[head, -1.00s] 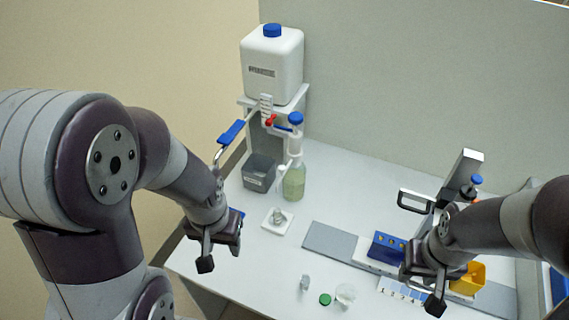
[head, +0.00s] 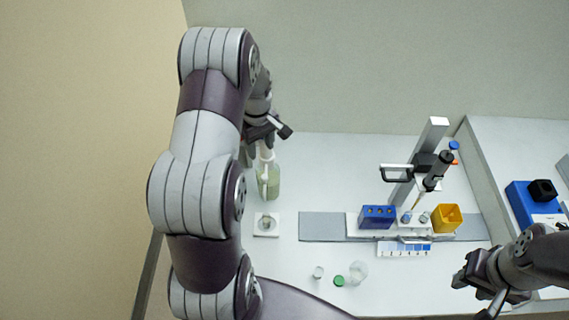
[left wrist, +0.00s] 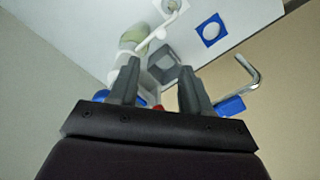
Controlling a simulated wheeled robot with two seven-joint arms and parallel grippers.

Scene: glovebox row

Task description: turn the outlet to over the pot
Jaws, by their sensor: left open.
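A bent metal tube, likely the outlet (left wrist: 248,72), with a blue lever (left wrist: 229,106) by it, shows at the right of the left wrist view. Its free end is to the right of a grey square pot (left wrist: 180,52), apart from it. My left gripper (left wrist: 158,88) is open, and nothing shows held between its fingers. In the head view my left gripper (head: 268,130) is above the back left of the table, and my arm hides the pot and outlet. My right gripper (head: 476,290) looks open and empty at the lower right.
A greenish bottle (head: 269,182) stands close to my left gripper. A white plate (head: 259,232) with a small glass is in front of it. A blue rack (head: 377,216), yellow box (head: 447,218) and pipette stand (head: 431,140) are at right. A blue square (left wrist: 209,30) is near the pot.

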